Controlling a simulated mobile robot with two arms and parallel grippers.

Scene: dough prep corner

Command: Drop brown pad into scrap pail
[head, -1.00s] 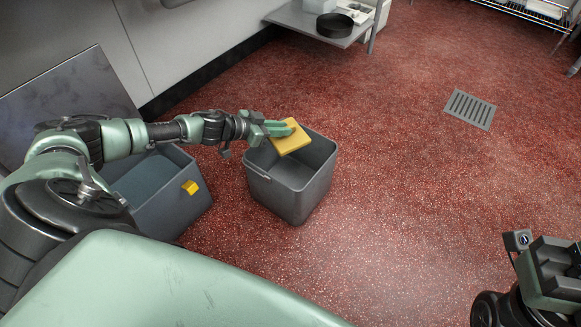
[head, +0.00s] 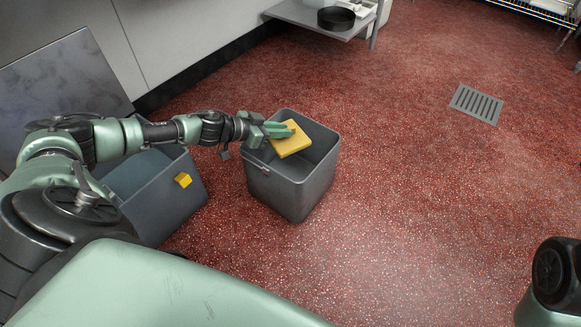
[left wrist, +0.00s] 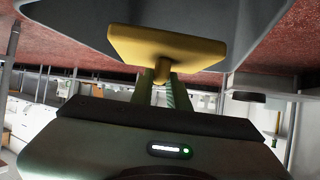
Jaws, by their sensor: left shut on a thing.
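A yellow square pad (head: 291,141) with a small knob is held over the open grey pail (head: 305,190); no brown pad shows. My left gripper (head: 283,131) comes in from the left and is shut on the pad's knob. The pad is tilted and lies over the far left part of the pail's mouth in the head view. I cannot tell whether it dips below the rim. In the left wrist view the pad (left wrist: 165,45) and its knob show between the fingers. The pail's floor is partly hidden by the pad. My right gripper is outside the picture.
A larger grey bin (head: 165,205) with a yellow patch on its side stands left of the pail, partly under my left arm. A grey shelf (head: 310,17) with a black round pan (head: 336,18) is at the back. The red floor (head: 430,190) to the right is clear, with a drain grate (head: 476,104).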

